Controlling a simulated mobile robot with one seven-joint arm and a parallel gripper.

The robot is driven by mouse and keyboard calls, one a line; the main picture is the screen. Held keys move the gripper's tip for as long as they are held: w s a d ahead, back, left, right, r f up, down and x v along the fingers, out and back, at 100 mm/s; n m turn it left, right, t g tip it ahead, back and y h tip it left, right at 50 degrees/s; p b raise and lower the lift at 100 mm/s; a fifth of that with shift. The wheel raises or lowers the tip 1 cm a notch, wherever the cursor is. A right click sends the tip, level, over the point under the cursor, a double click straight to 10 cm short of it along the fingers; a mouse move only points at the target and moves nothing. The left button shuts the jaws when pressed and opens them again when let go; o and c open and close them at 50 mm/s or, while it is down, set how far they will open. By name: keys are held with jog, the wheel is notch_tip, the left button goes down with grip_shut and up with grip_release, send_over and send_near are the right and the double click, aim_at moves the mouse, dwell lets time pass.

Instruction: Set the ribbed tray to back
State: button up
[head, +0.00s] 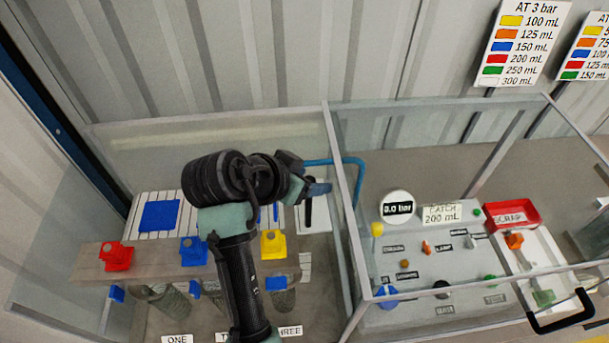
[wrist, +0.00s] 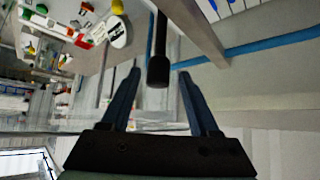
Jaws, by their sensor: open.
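The white ribbed tray (head: 187,216) lies at the back of the left glass enclosure, behind a wooden bar. A blue square (head: 159,215) sits on its left part; my arm hides its middle. White ribbed surface also shows at the top right of the wrist view (wrist: 220,8). A black rod-like handle (wrist: 158,62) hangs between the two blue fingers of my gripper (wrist: 160,75) in the wrist view, with space on both sides. In the head view my gripper (head: 318,188) is above the right end of the tray, near the glass divider. It is open and empty.
The wooden bar (head: 88,268) carries red, blue and yellow blocks above glass vessels. A blue hose (head: 335,161) runs by the divider frame (head: 340,190). Right of it stand a panel of coloured knobs (head: 420,255), a gauge (head: 397,208) and a red scrap tray (head: 512,214).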

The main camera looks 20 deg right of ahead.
jog(key=b+v, duration=0.2)
jog(key=v, duration=1.1)
jog(key=shift+w, duration=0.1)
jog(key=w+a+r+n+t+y+b, duration=0.1)
jog(key=w+r+n+t+b, duration=0.45)
jog(key=r+t, duration=0.7)
jog(key=s+a+r+n+t+y, duration=0.3)
jog(key=s+r+t, duration=0.2)
jog(key=r, duration=0.4)
jog(key=s+a+r+n+t+y, duration=0.3)
jog(key=s+r+t, duration=0.2)
jog(key=r, duration=0.5)
jog(key=shift+s+a+n+y, duration=0.2)
jog(key=shift+s+n+y, duration=0.15)
jog(key=shift+s+y, duration=0.05)
jog(key=shift+t, duration=0.25)
